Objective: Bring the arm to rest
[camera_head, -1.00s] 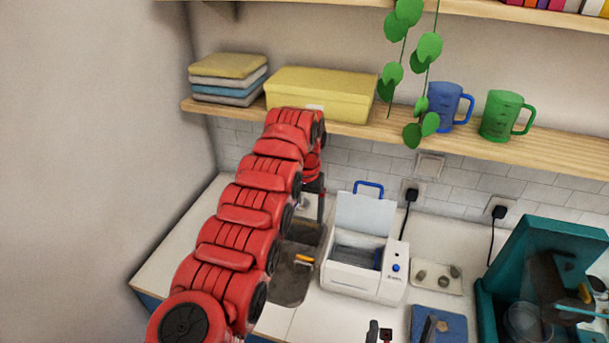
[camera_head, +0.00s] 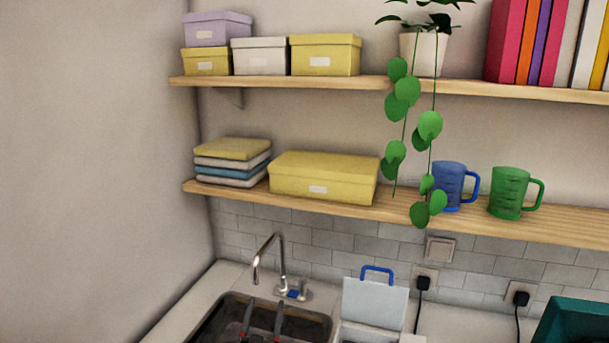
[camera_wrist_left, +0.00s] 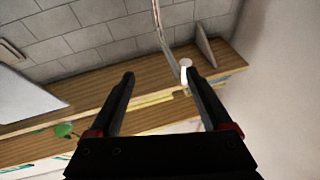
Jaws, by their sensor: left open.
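My left gripper (camera_head: 264,305) shows at the bottom of the head view, in front of the sink (camera_head: 322,316). Its two dark fingers point up and stand apart with nothing between them. The rest of the left arm is below the picture. In the left wrist view the gripper (camera_wrist_left: 160,76) is also open and empty, with a tilted view of the wall tiles and shelf beyond. My right gripper does not show in either view.
A faucet (camera_head: 280,262) rises behind the sink. A white box with an open lid (camera_head: 374,302) stands to its right. A lower shelf (camera_head: 400,209) holds a yellow box (camera_head: 324,178), folded cloths (camera_head: 232,162), a blue mug (camera_head: 448,185) and a green mug (camera_head: 509,193). Trailing leaves hang in front.

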